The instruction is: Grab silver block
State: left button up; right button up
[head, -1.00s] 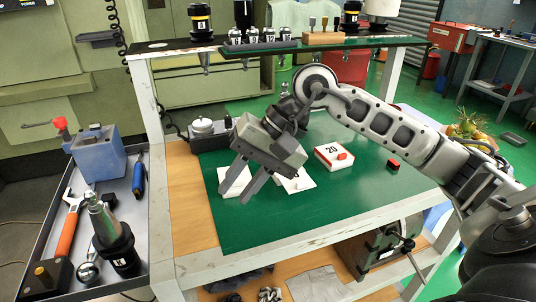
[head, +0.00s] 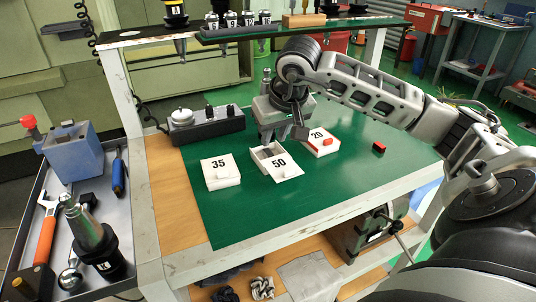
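My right gripper (head: 283,137) points down over the green mat (head: 330,185), its two fingers spread apart. It is above or just behind the white box marked 50 (head: 284,166); I cannot tell whether the fingertips reach into it. The lid of this box sits askew, baring a grey interior at the back left. I cannot clearly make out a silver block; the gripper hides part of this area. A white box marked 35 (head: 220,172) is to the left and one marked 20 (head: 320,143) is behind to the right. My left gripper is not in view.
A dark device with a silver round top (head: 182,117) stands at the mat's back left. A small red block (head: 378,147) lies right. A shelf (head: 300,32) with tool holders overhangs the back. A grey tray (head: 105,190) holds tools at left. The mat's front is clear.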

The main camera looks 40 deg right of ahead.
aim_at(269, 152)
jog(key=x, duration=0.5)
jog(key=shift+f+p, duration=0.2)
jog(key=shift+p, duration=0.1)
grip_shut()
jog(key=shift+r, duration=0.1)
